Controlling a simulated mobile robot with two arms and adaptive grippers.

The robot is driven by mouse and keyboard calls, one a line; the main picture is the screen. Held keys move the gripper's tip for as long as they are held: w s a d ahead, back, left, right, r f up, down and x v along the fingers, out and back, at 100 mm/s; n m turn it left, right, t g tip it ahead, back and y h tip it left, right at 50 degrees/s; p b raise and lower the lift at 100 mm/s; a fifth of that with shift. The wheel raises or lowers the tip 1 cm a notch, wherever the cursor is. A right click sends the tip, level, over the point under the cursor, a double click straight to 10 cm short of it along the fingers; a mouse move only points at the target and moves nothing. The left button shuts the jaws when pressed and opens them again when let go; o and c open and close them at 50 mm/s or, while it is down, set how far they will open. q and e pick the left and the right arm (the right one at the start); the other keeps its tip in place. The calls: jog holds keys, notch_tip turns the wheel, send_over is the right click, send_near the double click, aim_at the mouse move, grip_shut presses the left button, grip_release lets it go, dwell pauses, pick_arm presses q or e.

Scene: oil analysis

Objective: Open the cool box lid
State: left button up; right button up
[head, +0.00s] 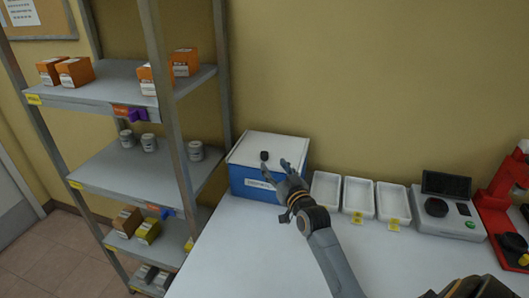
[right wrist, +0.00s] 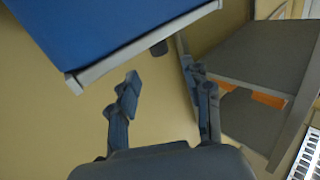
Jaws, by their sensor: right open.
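The cool box (head: 252,184) is a blue box with a white lid (head: 272,146). It stands at the back left of the white table, and its lid lies flat and closed on it. A small black knob (head: 264,156) shows on the lid, near its front edge. My right gripper (head: 275,168) is open and empty, in front of the box near the knob. In the right wrist view the box (right wrist: 100,25), its pale lid edge and the dark knob (right wrist: 158,48) appear just beyond the spread fingers (right wrist: 160,70). I cannot tell whether they touch.
A grey shelf rack (head: 120,84) with orange boxes and grey cans stands close on the left. White trays (head: 326,192) and a grey scale-like device (head: 447,222) stand to the right of the box, with a red device (head: 497,205) beyond. The front of the table is clear.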

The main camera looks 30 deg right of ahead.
aim_at(266, 155)
jog(key=w, duration=0.3)
jog(key=w+d+p, duration=0.1)
jog(key=w, duration=0.3)
jog(key=shift+d, duration=0.15)
jog(key=shift+w+d+f, duration=0.1)
jog(key=shift+w, duration=0.6)
pick_arm(q)
jog(key=shift+w+d+r, duration=0.25)
jog(key=shift+w+r, duration=0.4)
jog(key=shift+w, duration=0.2)
pick_arm(e)
grip_shut()
